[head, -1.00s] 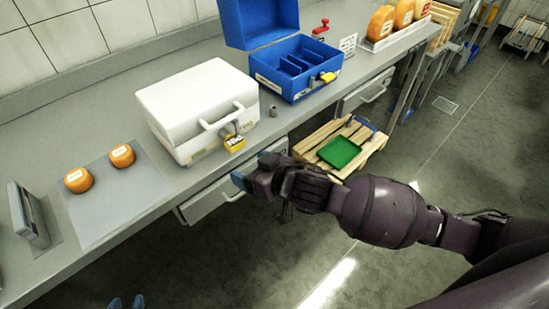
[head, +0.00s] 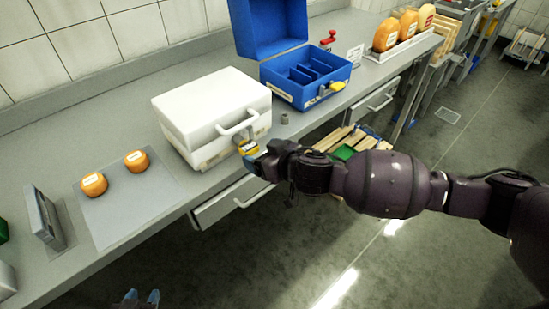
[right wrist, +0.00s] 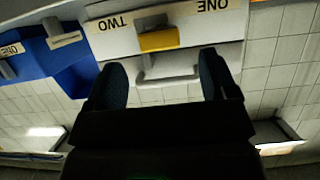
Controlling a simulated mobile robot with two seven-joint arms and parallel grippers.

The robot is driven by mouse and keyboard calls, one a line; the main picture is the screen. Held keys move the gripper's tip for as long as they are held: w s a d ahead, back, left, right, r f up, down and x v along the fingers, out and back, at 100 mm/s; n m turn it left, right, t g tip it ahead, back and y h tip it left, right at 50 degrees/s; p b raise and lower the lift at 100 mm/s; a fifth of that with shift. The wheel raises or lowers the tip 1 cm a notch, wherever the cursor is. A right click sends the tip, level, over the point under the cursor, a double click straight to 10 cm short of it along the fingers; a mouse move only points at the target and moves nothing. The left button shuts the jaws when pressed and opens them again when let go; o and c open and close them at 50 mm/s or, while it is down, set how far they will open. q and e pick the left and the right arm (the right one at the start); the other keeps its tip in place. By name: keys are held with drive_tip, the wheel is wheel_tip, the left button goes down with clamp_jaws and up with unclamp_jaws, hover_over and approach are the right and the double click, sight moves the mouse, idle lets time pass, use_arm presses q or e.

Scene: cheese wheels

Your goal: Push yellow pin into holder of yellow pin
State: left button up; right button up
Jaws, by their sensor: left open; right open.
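A yellow piece (head: 249,148) sits on the front of the closed white case (head: 205,105), below its handle. It also shows in the right wrist view as a yellow block (right wrist: 158,40) between labels reading "TWO" and "ONE". I cannot tell pin from holder in it. Another yellow piece (head: 337,86) is on the front of the open blue case (head: 308,92). My right gripper (head: 258,160) is close in front of the white case's yellow piece; in the right wrist view its fingers (right wrist: 161,72) are apart with nothing between them. My left gripper (head: 141,297) is open and empty at the bottom edge.
A small grey cylinder (head: 284,119) stands on the counter between the cases. Two orange cheese wheels (head: 136,160) sit on a grey mat (head: 135,210) at left, beside a grey upright device (head: 43,215). A drawer (head: 230,203) is below the counter.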

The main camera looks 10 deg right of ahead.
sight(253, 151)
drive_tip(key=shift+x, duration=2.5)
drive_tip(key=c, duration=1)
drive_tip(key=shift+s+d, duration=0.1)
drive_tip(key=shift+s+d, duration=0.3)
drive_tip(key=shift+s, duration=0.1)
drive_tip(key=shift+s+d+r+p, duration=0.1)
drive_tip(key=shift+s+d+p, duration=0.4)
drive_tip(key=shift+s, duration=0.2)
drive_tip(key=shift+s+d+p, duration=0.5)
drive_tip(key=shift+s+d, duration=0.25)
drive_tip(key=shift+s, duration=0.25)
drive_tip(key=shift+c, duration=0.3)
drive_tip(key=shift+s+d+p, duration=0.4)
drive_tip(key=shift+s, duration=0.25)
drive_tip(key=shift+s+d+p, duration=0.4)
drive_tip(key=shift+s+d, duration=0.05)
drive_tip(key=shift+s, duration=0.15)
